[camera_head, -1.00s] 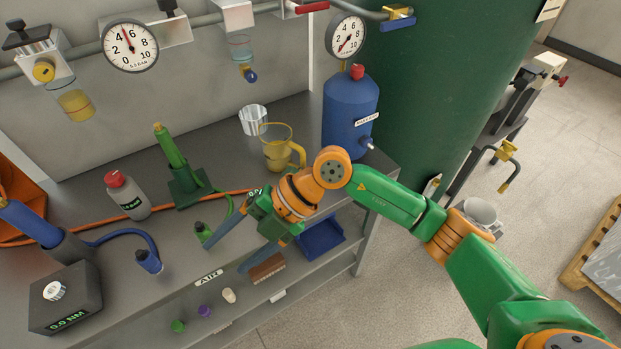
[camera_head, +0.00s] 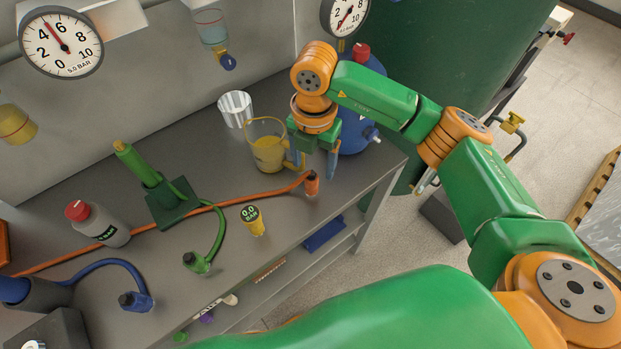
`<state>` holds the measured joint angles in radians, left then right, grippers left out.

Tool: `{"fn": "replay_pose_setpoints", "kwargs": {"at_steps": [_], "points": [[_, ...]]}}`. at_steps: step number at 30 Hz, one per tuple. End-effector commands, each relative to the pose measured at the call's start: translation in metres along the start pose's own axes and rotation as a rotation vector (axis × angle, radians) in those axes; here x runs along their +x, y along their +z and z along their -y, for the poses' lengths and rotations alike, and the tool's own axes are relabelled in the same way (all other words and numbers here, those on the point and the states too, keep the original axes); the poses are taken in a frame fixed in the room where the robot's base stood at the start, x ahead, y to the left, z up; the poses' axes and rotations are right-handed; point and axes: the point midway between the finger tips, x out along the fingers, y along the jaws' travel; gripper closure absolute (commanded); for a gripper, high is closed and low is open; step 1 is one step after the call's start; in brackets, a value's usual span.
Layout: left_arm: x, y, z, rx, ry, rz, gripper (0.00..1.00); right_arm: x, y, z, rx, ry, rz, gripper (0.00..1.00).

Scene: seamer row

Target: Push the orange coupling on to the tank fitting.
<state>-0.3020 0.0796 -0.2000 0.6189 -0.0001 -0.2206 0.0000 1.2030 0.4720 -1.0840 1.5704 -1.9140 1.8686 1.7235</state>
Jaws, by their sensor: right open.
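The orange coupling (camera_head: 312,184) stands on the bench at the end of the orange hose (camera_head: 245,198), near the right front edge. My right gripper (camera_head: 314,172) points down with its two blue-grey fingers apart, one either side of the space just above and behind the coupling. I cannot tell whether the fingers touch it. The blue tank (camera_head: 357,138) stands behind the gripper, partly hidden by my arm. Its tank fitting (camera_head: 373,133) sticks out to the right, with nothing on it. My left gripper is not in view.
A yellow jug (camera_head: 266,148) stands close left of the gripper, with a metal cup (camera_head: 235,108) behind it.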

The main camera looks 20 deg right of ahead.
Motion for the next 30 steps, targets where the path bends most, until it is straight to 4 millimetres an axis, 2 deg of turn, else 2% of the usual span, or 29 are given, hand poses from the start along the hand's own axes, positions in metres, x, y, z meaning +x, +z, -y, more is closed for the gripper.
{"fn": "replay_pose_setpoints", "kwargs": {"at_steps": [8,16,20,24,30], "points": [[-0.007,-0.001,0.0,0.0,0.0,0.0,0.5,0.018,-0.001,0.0,-0.001,0.0,-0.003,0.26],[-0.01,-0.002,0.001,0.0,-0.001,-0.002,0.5,0.022,-0.002,0.0,-0.001,-0.001,-0.003,0.26],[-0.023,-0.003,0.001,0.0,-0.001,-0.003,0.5,0.042,-0.007,0.0,-0.002,-0.003,-0.006,0.26],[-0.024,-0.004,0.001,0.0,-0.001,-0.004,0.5,0.064,-0.007,-0.001,0.0,-0.001,-0.003,0.26],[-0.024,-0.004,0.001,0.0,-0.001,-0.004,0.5,0.071,-0.007,-0.001,-0.002,0.001,-0.001,0.26]]}}
